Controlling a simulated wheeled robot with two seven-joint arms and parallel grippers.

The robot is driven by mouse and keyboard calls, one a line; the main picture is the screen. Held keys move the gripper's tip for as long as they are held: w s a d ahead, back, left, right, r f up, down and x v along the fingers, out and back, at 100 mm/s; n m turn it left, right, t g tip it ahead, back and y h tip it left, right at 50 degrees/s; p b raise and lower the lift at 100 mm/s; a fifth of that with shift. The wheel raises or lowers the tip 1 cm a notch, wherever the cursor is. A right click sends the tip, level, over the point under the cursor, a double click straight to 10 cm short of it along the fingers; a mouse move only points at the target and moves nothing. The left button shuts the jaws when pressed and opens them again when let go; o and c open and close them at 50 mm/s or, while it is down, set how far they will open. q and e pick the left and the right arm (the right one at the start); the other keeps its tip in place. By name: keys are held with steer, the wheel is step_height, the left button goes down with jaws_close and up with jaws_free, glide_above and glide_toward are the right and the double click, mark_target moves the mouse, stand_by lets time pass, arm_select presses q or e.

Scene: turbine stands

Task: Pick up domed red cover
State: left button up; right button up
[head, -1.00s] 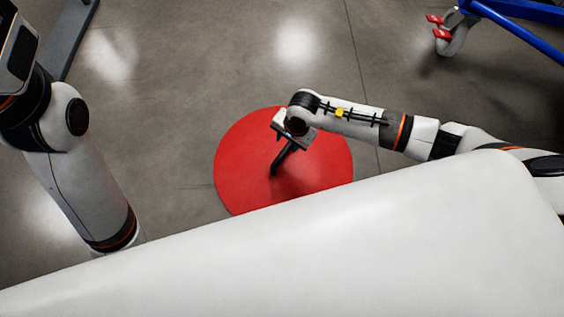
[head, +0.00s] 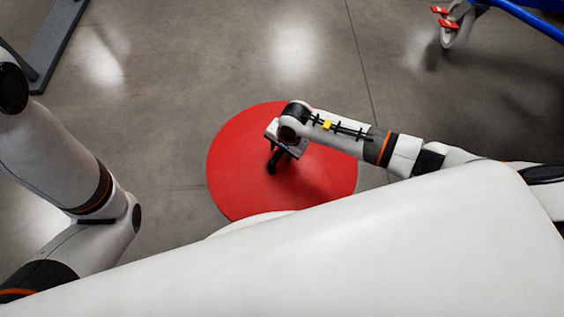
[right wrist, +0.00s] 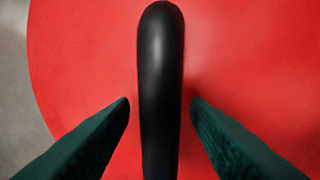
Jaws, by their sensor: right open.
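The domed red cover (head: 235,175) lies on the floor in the middle of the head view, partly hidden by my white body at its lower edge. It fills most of the right wrist view (right wrist: 255,60). Its black handle (right wrist: 161,70) runs up the middle of that view. My right gripper (head: 274,163) is over the cover at the handle. In the right wrist view its two dark green fingers (right wrist: 160,105) are open, one on each side of the handle, with a gap showing on both sides. My left arm is at the left of the head view; its gripper is out of the picture.
A blue frame (head: 520,18) with a caster wheel (head: 457,28) stands at the top right. A dark grey metal leg (head: 55,45) is at the top left. The grey concrete floor (head: 200,70) around the cover is clear.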

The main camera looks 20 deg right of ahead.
steer(key=shift+f, duration=0.2)
stand_by(0.5)
steer(key=shift+c, duration=0.2)
jaws_close()
